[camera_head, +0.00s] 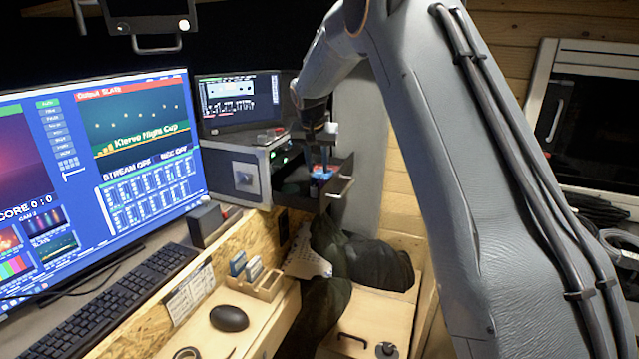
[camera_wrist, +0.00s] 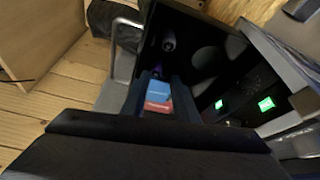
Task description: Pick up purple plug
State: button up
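A small dark item with a purple tint (camera_wrist: 157,71), which may be the purple plug, lies in the open drawer just beyond my fingertips in the wrist view. It is too dark to make out its shape. My gripper (camera_wrist: 160,92) points down into the drawer (camera_head: 341,187), and its two dark fingers stand apart. A blue block (camera_wrist: 159,88) and a red block (camera_wrist: 158,106) show between the fingers; I cannot tell whether they are touched. In the head view my gripper (camera_head: 321,157) is over the drawer, and the plug cannot be made out.
A grey-tipped dark item (camera_wrist: 168,43) lies deeper in the drawer. The drawer's metal handle (camera_wrist: 120,62) sticks out at the front. The cabinet (camera_head: 240,172) has green lights inside and a small monitor (camera_head: 238,103) on top. Dark bags (camera_head: 362,258) lie below the drawer.

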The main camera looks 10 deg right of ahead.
aim_at(322, 179)
jog(key=shift+w+d+f+p, duration=0.3)
jog(key=shift+d+f+p, duration=0.1)
jog(key=shift+f, duration=0.25)
jog(key=shift+w+p+x, duration=0.1)
jog(key=shift+p+x, duration=0.45)
jog(key=shift+x, duration=0.6)
jog(key=shift+w+p+x, duration=0.15)
jog(key=shift+p+x, duration=0.4)
jog(key=shift+x, duration=0.55)
jog(key=shift+d+r, duration=0.1)
grip_shut()
notch_tip(322, 179, up, 17)
jog(key=b, duration=0.6)
jog(key=a+r+n+y+p, duration=0.1)
jog(key=a+r+n+p, duration=0.2)
jog(key=a+r+p, duration=0.2)
jog(key=a+r+n+y+p, duration=0.1)
jog(key=a+r+n+p, duration=0.2)
jog(key=a+r+p, duration=0.2)
jog(key=shift+w+a+t+p, duration=0.3)
jog(key=shift+a+p, duration=1.4)
jog(key=shift+a, duration=2.05)
